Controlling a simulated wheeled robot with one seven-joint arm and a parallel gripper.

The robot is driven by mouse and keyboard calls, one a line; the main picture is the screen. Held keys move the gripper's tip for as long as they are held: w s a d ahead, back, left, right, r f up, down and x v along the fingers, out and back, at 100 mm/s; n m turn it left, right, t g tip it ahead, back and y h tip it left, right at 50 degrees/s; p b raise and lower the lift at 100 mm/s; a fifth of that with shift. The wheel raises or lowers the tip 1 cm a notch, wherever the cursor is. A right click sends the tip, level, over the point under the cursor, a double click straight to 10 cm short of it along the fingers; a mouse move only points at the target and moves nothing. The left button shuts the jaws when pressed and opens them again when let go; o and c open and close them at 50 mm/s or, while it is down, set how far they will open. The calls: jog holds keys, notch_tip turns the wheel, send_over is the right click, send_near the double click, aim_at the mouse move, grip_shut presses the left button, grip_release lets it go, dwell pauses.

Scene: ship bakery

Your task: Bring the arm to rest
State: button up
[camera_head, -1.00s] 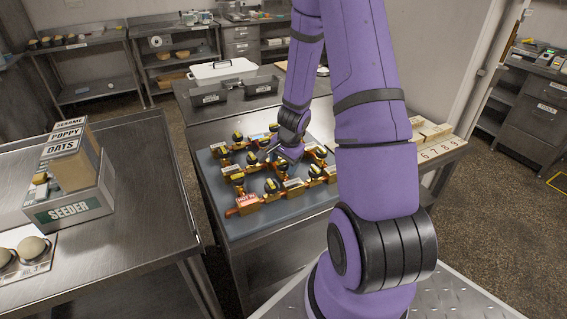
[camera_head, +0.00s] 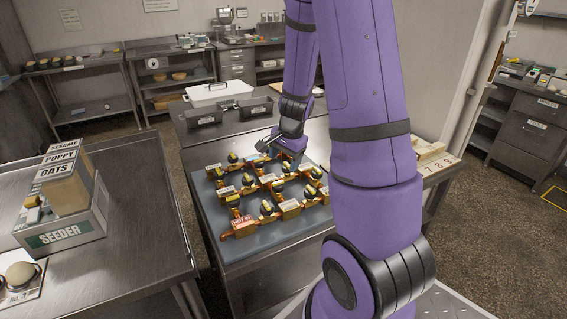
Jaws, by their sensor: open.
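My purple arm reaches from the bottom right of the picture up and out over the middle table. My gripper (camera_head: 264,148) is small in view above the far part of the grey board (camera_head: 262,243). Its dark fingers point to the left and look apart, with nothing seen between them. The board carries several brass valve-like pieces (camera_head: 290,208) with black and yellow knobs and small labels. A red "HOT" style tag (camera_head: 243,223) sits at its near left. My forearm hides part of the board's right side.
A SEEDER box (camera_head: 62,236) stands on the left table (camera_head: 130,230). A white lidded tray (camera_head: 218,91) and dark bins (camera_head: 204,118) lie behind the board. Numbered wooden blocks (camera_head: 433,165) are at the right. Shelves line the back wall. Floor is clear at right.

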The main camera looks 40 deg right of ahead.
dwell(0.5)
jog(key=s+a+r+n+t+y, duration=0.15)
jog(key=a+r+n, duration=0.25)
jog(key=a+r, duration=0.4)
jog(key=s+a+r+n+h, duration=0.1)
jog(key=s+a+r+n, duration=0.3)
jog(key=r, duration=0.5)
jog(key=s+a+r+n, duration=0.4)
jog(key=s, duration=0.2)
jog(key=s+a+r+n+t, duration=0.1)
jog(key=s+a+r+n, duration=0.3)
jog(key=s, duration=0.3)
jog(key=shift+s+r+h, duration=0.2)
jog(key=shift+r+h, duration=0.25)
jog(key=shift+w, duration=0.1)
